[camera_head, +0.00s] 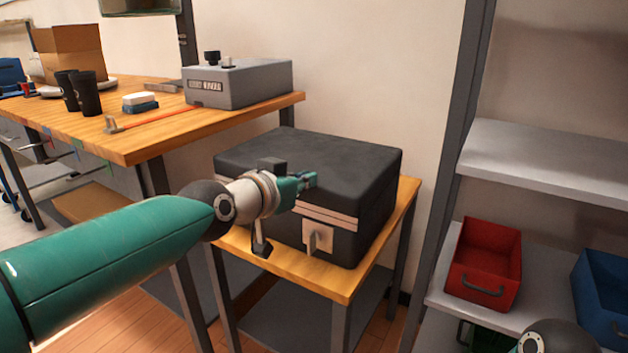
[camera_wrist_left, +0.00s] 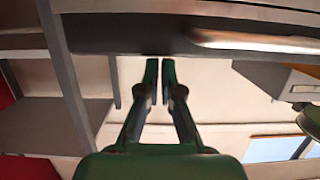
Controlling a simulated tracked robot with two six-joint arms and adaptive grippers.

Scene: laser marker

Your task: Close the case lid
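The black case (camera_head: 340,170) stands on a small wooden-topped table, its lid (camera_head: 330,150) lying flat on top. Pale strips run along the front seam, and a pale latch plate (camera_head: 318,237) is on the front. Whether the lid is fully seated is hard to tell. My left gripper (camera_head: 306,182) is at the front upper edge of the case. In the left wrist view its fingers (camera_wrist_left: 160,82) are nearly together with nothing between them, and the dark edge of the case (camera_wrist_left: 125,35) is close to their tips. My right gripper is not in view.
A grey marker machine (camera_head: 245,84) sits on the long workbench (camera_head: 150,140) to the left, with dark cups (camera_head: 88,94) further left. A shelf rack with a red bin (camera_head: 487,262) and a blue bin (camera_head: 603,295) stands right of the case.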

